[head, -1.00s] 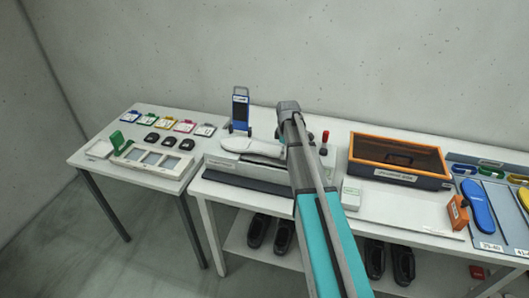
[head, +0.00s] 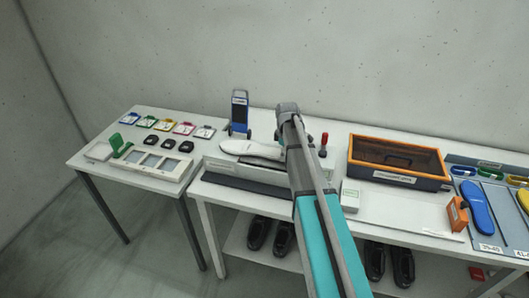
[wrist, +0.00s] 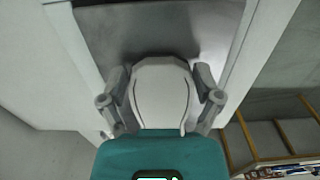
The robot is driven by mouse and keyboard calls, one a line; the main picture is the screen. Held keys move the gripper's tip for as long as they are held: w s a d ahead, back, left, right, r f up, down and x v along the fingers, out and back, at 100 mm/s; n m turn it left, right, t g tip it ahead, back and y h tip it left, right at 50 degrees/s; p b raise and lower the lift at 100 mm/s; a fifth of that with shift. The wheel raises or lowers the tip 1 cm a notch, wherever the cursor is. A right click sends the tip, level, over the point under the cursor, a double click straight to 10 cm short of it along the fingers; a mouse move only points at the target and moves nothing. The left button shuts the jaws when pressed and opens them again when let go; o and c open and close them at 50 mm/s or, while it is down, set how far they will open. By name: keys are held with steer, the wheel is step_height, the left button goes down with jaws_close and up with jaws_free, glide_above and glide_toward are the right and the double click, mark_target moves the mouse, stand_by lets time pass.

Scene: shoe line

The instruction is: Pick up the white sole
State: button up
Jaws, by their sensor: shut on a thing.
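The white sole (head: 250,148) shows in the head view on or just above the long pale fixture (head: 240,172). Its rounded left end sticks out to the left of my arm, and its right end is hidden behind the arm. I cannot tell whether the sole touches the fixture.
A blue upright device (head: 239,112) stands behind the sole. A red-topped tool (head: 323,143) and a small white box (head: 350,195) are right of my arm. An orange-rimmed bin (head: 398,160) stands further right. A side table (head: 90,150) on the left holds coloured cards and trays.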

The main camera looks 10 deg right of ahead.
steer(key=shift+r, duration=0.1)
steer(key=shift+r+p, duration=0.95)
steer(key=shift+p, duration=0.1)
steer(key=s+a+r+p, duration=0.2)
steer(key=s+r+p, duration=0.9)
steer(key=s, duration=0.3)
steer(key=shift+f, duration=0.15)
step_height(320, 180, down, 8)
steer(key=b, duration=0.8)
